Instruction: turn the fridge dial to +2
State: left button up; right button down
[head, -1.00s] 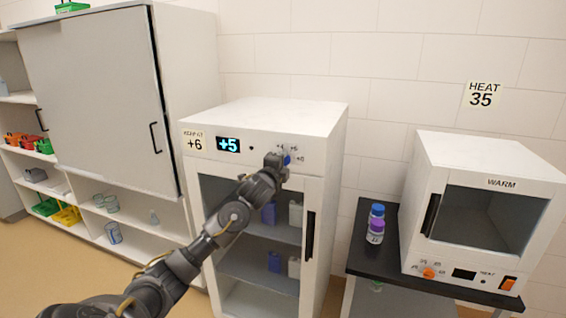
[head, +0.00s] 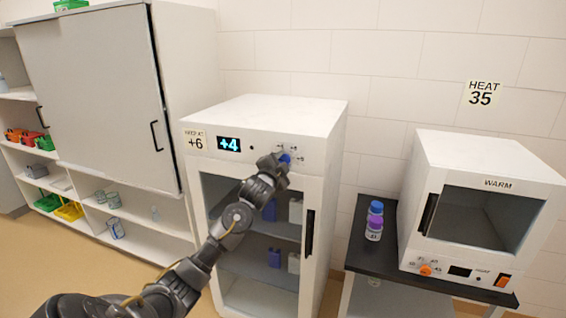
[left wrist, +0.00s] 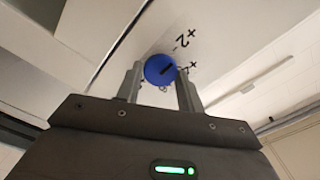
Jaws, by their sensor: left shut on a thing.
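The white fridge (head: 262,112) stands in the middle of the head view. Its display (head: 228,144) reads +4, and a label (head: 194,141) beside it reads KEEP AT +6. The blue dial (head: 286,158) is on the upper front panel, partly hidden by my gripper. My left gripper (head: 280,162) is shut on the dial. In the left wrist view the blue dial (left wrist: 160,69) sits between the two fingers, with a dark pointer line on its face and +2 printed near it. My right gripper is not in view.
The fridge's glass door has a black handle (head: 310,232). A tall cabinet (head: 95,100) with shelves stands at left.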

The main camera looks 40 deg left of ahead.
pick_arm(q)
jog(key=shift+f, duration=0.1)
dwell(0.3)
jog(key=o, duration=1)
jog(key=shift+c, duration=0.2)
jog(key=b+v, duration=0.3)
jog(key=v, duration=0.7)
jog(key=shift+s, duration=0.35)
jog(key=shift+d, duration=0.2)
